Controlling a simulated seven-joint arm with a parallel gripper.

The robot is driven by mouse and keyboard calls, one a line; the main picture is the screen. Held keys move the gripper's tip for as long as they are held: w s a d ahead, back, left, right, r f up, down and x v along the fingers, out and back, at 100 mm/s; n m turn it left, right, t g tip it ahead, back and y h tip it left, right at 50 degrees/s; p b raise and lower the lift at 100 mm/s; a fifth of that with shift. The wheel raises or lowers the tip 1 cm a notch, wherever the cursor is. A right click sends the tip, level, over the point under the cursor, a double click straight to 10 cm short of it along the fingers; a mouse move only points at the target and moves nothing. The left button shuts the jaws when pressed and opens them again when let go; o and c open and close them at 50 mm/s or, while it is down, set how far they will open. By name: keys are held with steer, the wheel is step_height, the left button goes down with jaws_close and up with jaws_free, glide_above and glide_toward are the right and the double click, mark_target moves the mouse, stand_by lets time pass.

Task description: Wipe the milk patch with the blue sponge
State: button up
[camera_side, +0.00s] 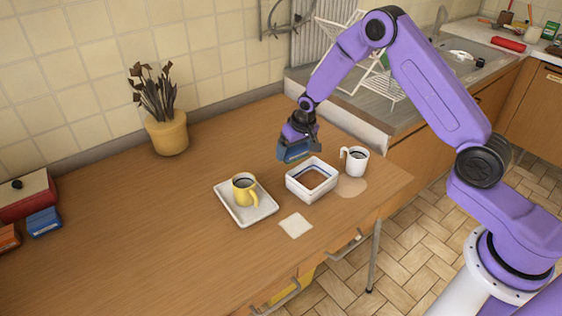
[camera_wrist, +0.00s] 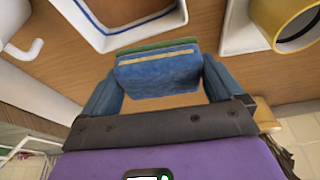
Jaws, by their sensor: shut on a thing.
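My gripper (camera_side: 297,152) hangs above the wooden table, behind the square white bowl. In the wrist view my gripper (camera_wrist: 160,78) has its two blue fingers shut on the blue sponge (camera_wrist: 158,76), which has a green layer along its far side. In the side view the fingers and sponge blend into one blue shape. The milk patch (camera_side: 352,188) is a pale, roundish stain on the table, in front of the white mug and right of the bowl. It lies to the right of and nearer the camera than my gripper. I cannot make it out in the wrist view.
The square bowl (camera_side: 296,188) and white mug (camera_side: 355,161) stand close beside the patch. A yellow mug (camera_side: 243,188) sits on a white tray (camera_side: 229,209). A pale square (camera_side: 296,225) lies in front. A potted plant (camera_side: 167,134) stands at the back. The table's middle left is clear.

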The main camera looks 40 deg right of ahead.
glide_above(279, 168)
steer(key=s, duration=0.1)
step_height(279, 168, down, 6)
steer(key=shift+s+f, duration=0.15)
steer(key=shift+f, duration=1.45)
steer(key=shift+f, duration=0.15)
steer(key=o, duration=0.6)
steer(key=shift+c, duration=0.2)
